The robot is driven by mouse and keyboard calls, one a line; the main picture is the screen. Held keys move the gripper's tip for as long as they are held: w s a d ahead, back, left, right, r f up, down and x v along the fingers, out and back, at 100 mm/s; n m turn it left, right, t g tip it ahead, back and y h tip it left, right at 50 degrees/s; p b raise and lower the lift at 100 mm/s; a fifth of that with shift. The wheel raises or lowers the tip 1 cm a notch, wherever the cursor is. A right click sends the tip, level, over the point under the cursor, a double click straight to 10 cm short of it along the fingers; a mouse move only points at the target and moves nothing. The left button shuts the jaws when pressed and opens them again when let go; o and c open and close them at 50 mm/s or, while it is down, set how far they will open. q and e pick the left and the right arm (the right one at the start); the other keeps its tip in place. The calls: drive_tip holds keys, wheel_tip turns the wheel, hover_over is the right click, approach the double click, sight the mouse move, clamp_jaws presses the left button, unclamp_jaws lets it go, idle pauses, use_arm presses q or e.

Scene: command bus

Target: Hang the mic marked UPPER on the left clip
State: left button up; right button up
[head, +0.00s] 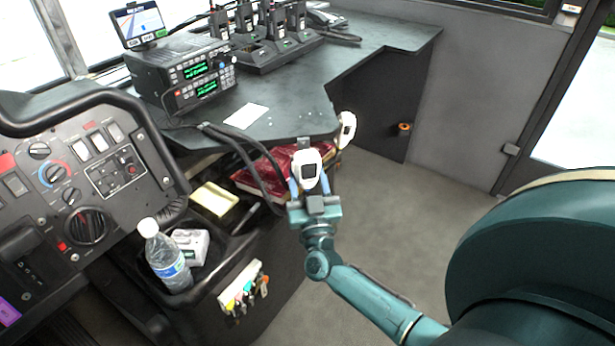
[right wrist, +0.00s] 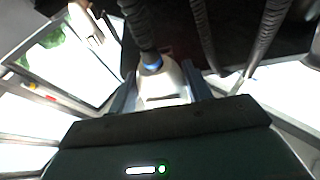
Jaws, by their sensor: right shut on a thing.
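My right gripper (head: 310,187) is shut on a white mic (head: 307,160) with a dark face patch, in front of the desk's near edge. In the right wrist view the mic (right wrist: 160,82) sits between the two fingers, with a blue ring and a dark coiled cord leading up from it. A second white mic (head: 347,128) is at the desk edge to the right, and it also shows in the right wrist view (right wrist: 90,22). A small grey clip (head: 303,142) shows at the desk edge just above the held mic. No UPPER marking is legible. My left gripper is out of view.
The dark desk (head: 290,95) carries a radio (head: 185,75), a white card (head: 245,116) and a charger with several handhelds (head: 280,50). Dark coiled cords (head: 245,155) hang at its near edge. A red packet (head: 265,170) lies under it. A bottle (head: 165,255) stands lower left.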

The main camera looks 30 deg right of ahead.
drive_tip(key=shift+f, duration=0.3)
drive_tip(key=shift+f, duration=0.2)
idle(0.3)
drive_tip(key=shift+f+b, duration=0.3)
idle(0.4)
drive_tip(key=o, duration=1)
drive_tip(key=shift+c, duration=0.2)
